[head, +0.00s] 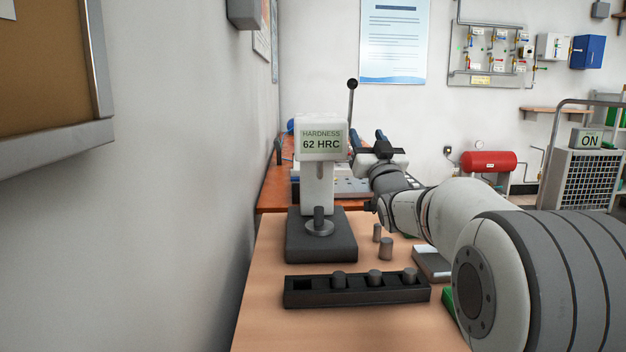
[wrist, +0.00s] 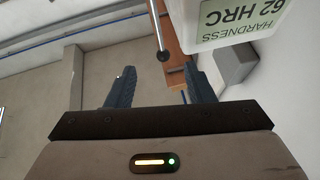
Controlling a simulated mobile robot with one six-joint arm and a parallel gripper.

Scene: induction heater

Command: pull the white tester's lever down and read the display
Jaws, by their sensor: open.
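The white tester (head: 318,185) stands on a dark base on the table. Its display (head: 321,143) reads "HARDNESS 62 HRC"; the display also shows upside down in the wrist view (wrist: 240,18). The lever (head: 351,102) rises at the tester's right side, upright, with a black ball knob on top; the knob also shows in the wrist view (wrist: 163,56). A dark metal cylinder (head: 319,214) stands on the tester's round anvil. My gripper (head: 368,135) is just right of the tester, below the knob in the head view. Its fingers (wrist: 160,78) are open, with nothing between them.
A black rack (head: 355,294) at the front holds 3 cylinders, its leftmost slot empty. Two loose cylinders (head: 386,248) stand behind it. A grey flat block (head: 432,264) lies to the right. The wall is close on the left. A box (head: 590,139) at right reads "ON".

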